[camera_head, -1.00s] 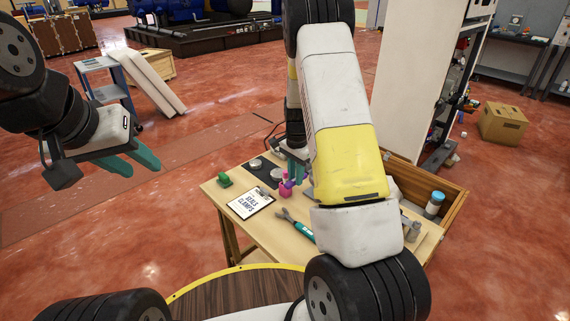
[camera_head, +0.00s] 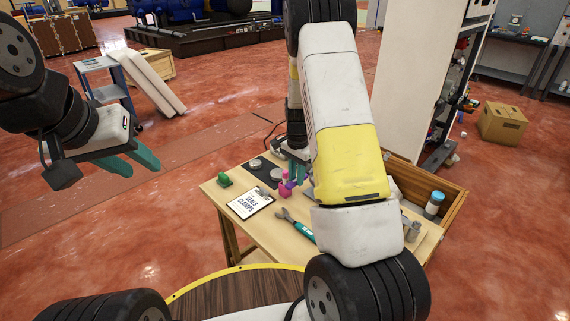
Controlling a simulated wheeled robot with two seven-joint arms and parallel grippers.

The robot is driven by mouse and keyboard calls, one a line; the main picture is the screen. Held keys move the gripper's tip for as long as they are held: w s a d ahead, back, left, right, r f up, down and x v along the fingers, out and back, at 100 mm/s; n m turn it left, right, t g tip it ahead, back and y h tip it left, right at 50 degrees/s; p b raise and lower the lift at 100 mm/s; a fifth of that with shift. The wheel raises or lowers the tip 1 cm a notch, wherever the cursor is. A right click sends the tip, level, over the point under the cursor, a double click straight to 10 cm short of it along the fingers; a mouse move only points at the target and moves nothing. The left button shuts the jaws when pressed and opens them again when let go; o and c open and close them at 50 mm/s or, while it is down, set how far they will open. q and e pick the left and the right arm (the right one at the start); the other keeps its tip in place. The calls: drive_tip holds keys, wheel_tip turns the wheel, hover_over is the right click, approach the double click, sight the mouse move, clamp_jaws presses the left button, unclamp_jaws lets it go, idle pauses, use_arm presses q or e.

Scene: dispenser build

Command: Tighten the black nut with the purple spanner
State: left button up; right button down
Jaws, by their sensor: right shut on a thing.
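My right gripper (camera_head: 293,164) points down over the back of the wooden workbench (camera_head: 265,233), partly hidden by my arm. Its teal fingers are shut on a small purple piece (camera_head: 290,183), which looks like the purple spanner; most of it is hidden. A pink dispenser part (camera_head: 285,190) stands upright on the bench just below and touches or nearly touches the purple piece. I cannot make out the black nut. My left gripper (camera_head: 132,163) hangs open and empty in the air, to the left of the bench.
A black mat with round silver parts (camera_head: 277,174), a green block (camera_head: 224,181), a clipboard (camera_head: 250,203) and a teal-handled wrench (camera_head: 296,226) lie on the bench.

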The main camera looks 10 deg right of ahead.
drive_tip(key=shift+r, duration=0.15)
drive_tip(key=shift+r, duration=1.9)
